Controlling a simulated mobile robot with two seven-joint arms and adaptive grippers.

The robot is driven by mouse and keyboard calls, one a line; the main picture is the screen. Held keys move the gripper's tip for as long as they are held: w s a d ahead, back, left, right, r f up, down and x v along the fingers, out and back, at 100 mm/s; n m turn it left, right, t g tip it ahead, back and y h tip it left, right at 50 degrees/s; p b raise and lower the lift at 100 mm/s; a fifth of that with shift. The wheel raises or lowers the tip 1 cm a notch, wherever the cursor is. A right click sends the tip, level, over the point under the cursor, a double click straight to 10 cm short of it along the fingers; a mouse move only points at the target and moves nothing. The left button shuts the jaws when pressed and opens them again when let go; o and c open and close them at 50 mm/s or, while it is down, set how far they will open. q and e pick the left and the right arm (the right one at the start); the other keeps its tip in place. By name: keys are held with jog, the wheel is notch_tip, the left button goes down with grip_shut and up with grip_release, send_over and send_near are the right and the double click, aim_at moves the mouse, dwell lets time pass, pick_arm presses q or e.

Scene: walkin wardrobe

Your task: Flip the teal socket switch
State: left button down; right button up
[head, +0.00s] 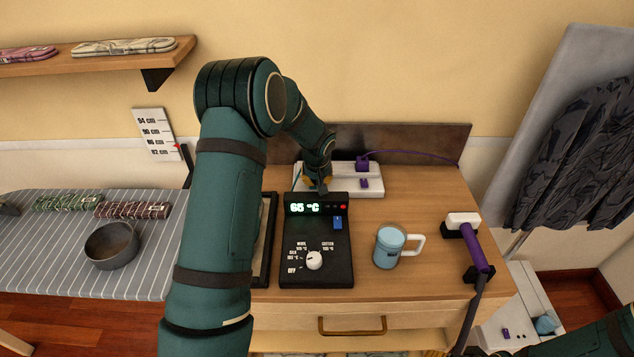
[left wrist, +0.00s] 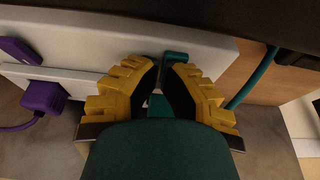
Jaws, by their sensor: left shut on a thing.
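A white power strip (head: 375,191) lies at the back of the wooden table and shows in the left wrist view (left wrist: 85,45). The teal switch (left wrist: 178,57) is on its face, between the yellow fingertips of my left gripper (left wrist: 168,68). A teal part, perhaps the plug, shows deeper between the fingers. My left gripper is shut on the teal switch, which it partly hides. In the head view my left gripper (head: 319,183) is over the left end of the strip, and the switch is hidden there. My right gripper is not in view.
A purple plug (head: 362,162) and purple switch (head: 365,183) are on the strip's right half. A black control box (head: 316,265) reading 65 °C stands in front. Table right of the strip is clear.

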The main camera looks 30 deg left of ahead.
pick_arm(q)
jog(key=shift+w+a, duration=0.15)
jog(key=shift+w+a+r, duration=0.1)
jog(key=shift+w+a, duration=0.2)
jog(key=shift+w, duration=0.25)
jog(key=shift+r, duration=0.35)
jog(key=v, duration=0.1)
jog(key=p+v, duration=0.1)
jog(key=v, duration=0.1)
jog(key=p+v, duration=0.1)
jog(key=shift+w+a+r, duration=0.15)
jog(key=shift+w+r, duration=0.1)
jog(key=shift+r, duration=0.1)
jog(key=s+d+v, duration=0.1)
jog(key=v, duration=0.7)
jog(key=shift+s, duration=0.5)
